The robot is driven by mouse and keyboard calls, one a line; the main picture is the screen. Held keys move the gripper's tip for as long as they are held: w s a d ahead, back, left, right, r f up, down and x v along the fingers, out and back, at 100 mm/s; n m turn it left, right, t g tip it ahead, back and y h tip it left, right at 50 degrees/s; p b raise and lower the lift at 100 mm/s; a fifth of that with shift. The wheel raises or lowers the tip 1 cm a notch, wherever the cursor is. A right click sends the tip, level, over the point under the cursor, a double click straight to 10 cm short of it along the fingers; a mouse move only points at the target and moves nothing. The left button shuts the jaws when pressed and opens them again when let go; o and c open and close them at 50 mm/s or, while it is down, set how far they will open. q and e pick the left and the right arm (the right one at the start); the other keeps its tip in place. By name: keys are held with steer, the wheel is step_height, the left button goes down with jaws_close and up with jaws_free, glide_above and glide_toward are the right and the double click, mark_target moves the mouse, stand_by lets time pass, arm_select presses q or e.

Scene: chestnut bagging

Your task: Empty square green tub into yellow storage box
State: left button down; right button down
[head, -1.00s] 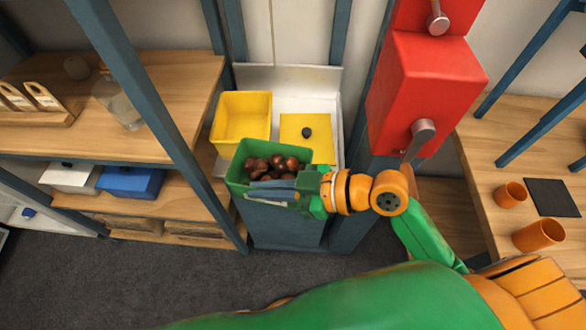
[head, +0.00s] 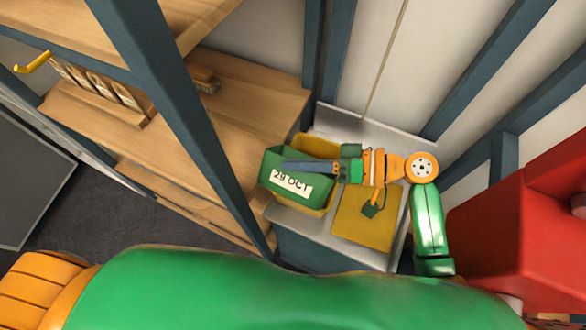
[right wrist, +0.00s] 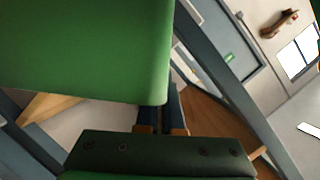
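The green tub (head: 273,178), with a white "29 OCT" label, is tipped over the yellow storage box (head: 320,146). The tub hides much of the box; box walls show behind and below it. My right gripper (head: 308,167) is shut on the tub's wall, coming from the right. In the right wrist view the tub (right wrist: 85,50) fills the upper left, by the fingers (right wrist: 165,115). No chestnuts show now; the insides of tub and box are hidden. My left gripper is not in view.
A yellow lid (head: 355,222) lies beside the box on the pale tray (head: 400,146). A blue-grey post (head: 190,110) and wooden shelves (head: 245,125) stand to the left. A red machine (head: 520,225) stands at the right.

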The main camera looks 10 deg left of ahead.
steer(key=w+m+b, duration=0.1)
steer(key=w+d+f+m+g+y+b, duration=0.1)
steer(key=w+m, duration=0.1)
steer(key=w+m+b, duration=0.1)
steer(key=w+b, duration=0.1)
steer(key=shift+d+f+y, duration=0.3)
steer(key=shift+f+y, duration=0.1)
steer(key=w+m+b, duration=0.1)
steer(key=m+b, duration=0.1)
steer(key=w+d+m+y+b, duration=0.1)
steer(key=w+m+b, duration=0.1)
steer(key=w+m+y+b, duration=0.1)
steer(key=m+b, duration=0.1)
steer(key=shift+w+d+f, duration=0.2)
steer(key=shift+d+f, duration=0.1)
steer(key=shift+d, duration=0.1)
